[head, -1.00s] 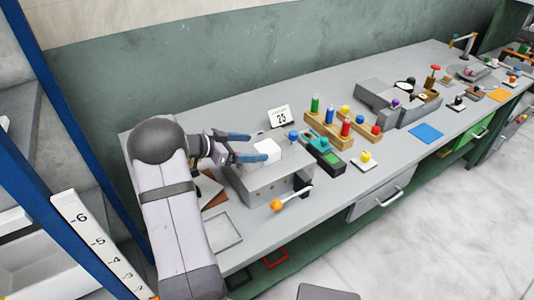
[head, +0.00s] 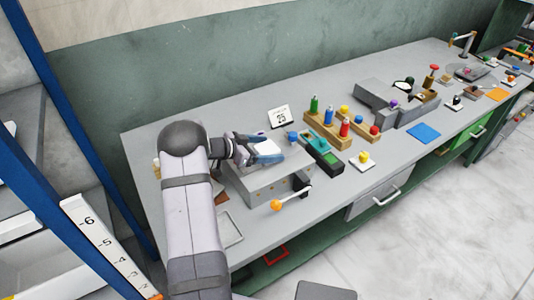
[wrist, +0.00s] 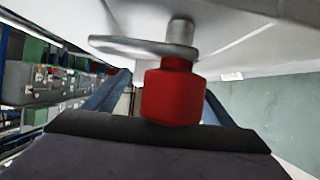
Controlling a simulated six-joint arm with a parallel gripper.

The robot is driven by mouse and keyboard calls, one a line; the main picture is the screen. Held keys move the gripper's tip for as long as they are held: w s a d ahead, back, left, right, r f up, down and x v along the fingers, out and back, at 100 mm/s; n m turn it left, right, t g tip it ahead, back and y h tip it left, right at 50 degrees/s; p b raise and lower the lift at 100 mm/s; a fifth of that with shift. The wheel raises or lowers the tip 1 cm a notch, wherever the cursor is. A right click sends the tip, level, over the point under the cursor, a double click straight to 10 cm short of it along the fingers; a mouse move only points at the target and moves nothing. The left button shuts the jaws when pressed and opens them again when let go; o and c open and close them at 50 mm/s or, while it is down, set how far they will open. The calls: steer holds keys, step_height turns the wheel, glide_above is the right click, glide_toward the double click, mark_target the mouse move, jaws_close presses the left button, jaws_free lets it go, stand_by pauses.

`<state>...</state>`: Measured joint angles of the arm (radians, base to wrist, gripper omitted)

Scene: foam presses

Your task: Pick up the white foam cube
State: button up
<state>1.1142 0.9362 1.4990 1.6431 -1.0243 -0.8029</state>
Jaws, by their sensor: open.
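My gripper (head: 273,147) is open, with its blue fingers low over the top of the grey press (head: 268,183) at the near left of the bench. A pale patch shows between the fingers, where the white foam cube (head: 268,146) is mostly hidden by them. I cannot tell whether the fingers touch it. In the wrist view the blue fingers of my gripper (wrist: 168,82) show at either side of a red cylinder (wrist: 173,97) with a metal rod and disc. The cube cannot be made out there.
An orange-tipped lever (head: 279,205) sticks out at the press front. A blue knob (head: 293,137), a green-and-black device (head: 321,150) and a wooden block with coloured bottles (head: 328,128) stand to the right.

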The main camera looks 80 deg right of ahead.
mark_target(267, 148)
steer(key=c, duration=1.1)
steer(key=shift+c, duration=0.2)
steer(key=shift+r, duration=0.15)
step_height(267, 148, up, 3)
steer(key=p, duration=0.3)
steer(key=shift+r+p, duration=0.15)
steer(key=shift+p, duration=0.2)
steer(key=shift+s+r, duration=0.1)
steer(key=shift+r, duration=0.1)
steer(key=s+a+p, duration=0.7)
steer(key=s+a, duration=1.5)
steer(key=shift+s+a+f, duration=0.2)
steer(key=shift+a, duration=0.05)
